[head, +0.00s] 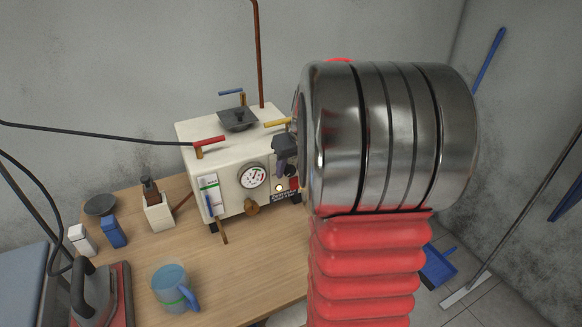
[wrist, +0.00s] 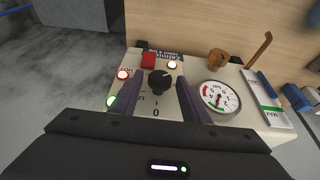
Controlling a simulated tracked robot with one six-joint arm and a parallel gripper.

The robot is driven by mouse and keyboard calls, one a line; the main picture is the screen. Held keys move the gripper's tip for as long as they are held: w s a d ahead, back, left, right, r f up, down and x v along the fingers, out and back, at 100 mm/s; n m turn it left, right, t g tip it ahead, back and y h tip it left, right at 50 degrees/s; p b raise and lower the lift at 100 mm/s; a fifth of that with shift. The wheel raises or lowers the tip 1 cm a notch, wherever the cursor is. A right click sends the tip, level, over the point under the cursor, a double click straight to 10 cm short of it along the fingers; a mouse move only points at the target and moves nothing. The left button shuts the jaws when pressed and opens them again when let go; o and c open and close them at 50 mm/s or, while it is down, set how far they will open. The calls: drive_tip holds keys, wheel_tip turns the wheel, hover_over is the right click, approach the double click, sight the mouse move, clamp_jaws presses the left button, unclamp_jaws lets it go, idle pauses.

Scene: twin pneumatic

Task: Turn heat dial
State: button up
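The heat dial is a black knob (wrist: 160,82) on the front panel of the cream boiler box (head: 242,193), with a "0" and scale marks printed around it. In the wrist view my gripper (wrist: 157,88) is open, one finger on each side of the knob, with gaps visible on both sides. I cannot tell how close the tips are to the panel. In the head view my gripper (head: 284,158) is by the panel's right end, and the knob (head: 291,171) is partly hidden behind it.
A pressure gauge (wrist: 219,97), a red switch (wrist: 148,61) and lit lamps (wrist: 123,75) lie around the knob. A mug (head: 172,288) and an iron (head: 98,295) stand on the wooden table (head: 245,275). A hose (head: 100,133) runs left from the boiler.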

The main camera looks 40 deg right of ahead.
drive_tip(key=c, duration=0.9)
drive_tip(key=shift+o, duration=0.2)
drive_tip(key=shift+d+y, duration=0.1)
drive_tip(key=shift+y, duration=0.2)
drive_tip(key=o, duration=1)
drive_tip(key=v, duration=1.3)
drive_tip(key=shift+s+r, duration=0.3)
